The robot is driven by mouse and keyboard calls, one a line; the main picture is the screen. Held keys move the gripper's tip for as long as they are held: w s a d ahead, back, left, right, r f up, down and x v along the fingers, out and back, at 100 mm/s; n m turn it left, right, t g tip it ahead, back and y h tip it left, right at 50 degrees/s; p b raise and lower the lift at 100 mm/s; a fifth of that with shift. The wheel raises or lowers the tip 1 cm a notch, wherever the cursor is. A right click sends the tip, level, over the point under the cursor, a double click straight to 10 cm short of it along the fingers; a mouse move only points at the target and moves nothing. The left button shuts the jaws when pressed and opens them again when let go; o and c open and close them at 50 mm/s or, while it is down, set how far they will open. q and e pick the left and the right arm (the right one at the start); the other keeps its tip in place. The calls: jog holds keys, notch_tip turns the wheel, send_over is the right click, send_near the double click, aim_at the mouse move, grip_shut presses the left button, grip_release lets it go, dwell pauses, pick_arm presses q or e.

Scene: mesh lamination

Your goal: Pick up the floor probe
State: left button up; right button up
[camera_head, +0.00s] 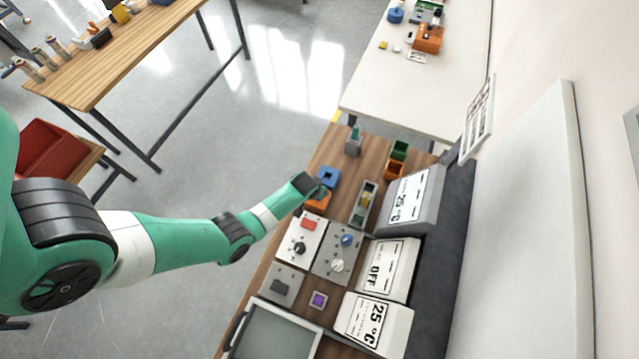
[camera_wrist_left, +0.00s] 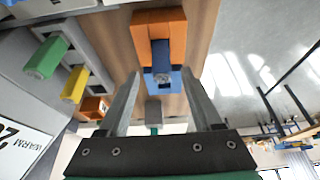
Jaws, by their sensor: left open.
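No label marks the floor probe, and I cannot tell for certain which object it is. My left gripper (camera_head: 322,190) is over the wooden bench in the head view. An orange block (camera_wrist_left: 158,32) adjoins the blue one. In the head view, the blue block (camera_head: 328,176) and orange block (camera_head: 317,205) lie by the gripper. A grey holder (camera_head: 364,204) carries green (camera_wrist_left: 45,57) and yellow (camera_wrist_left: 74,84) pieces. My right gripper is not in view.
Beyond stand a grey block with a teal top (camera_head: 353,144) and green (camera_head: 399,150) and orange (camera_head: 394,170) bins. Control boxes (camera_head: 305,241) and display panels (camera_head: 387,268) crowd the near and right side. Open floor (camera_head: 215,160) lies left of the bench.

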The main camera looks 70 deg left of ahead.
pick_arm(q)
jog(key=b+x, duration=0.5)
jog(key=shift+s+d+f, duration=0.2)
jog(key=shift+s, duration=0.2)
jog(key=shift+w+a, duration=0.15)
jog(key=shift+r, duration=0.15)
grip_shut()
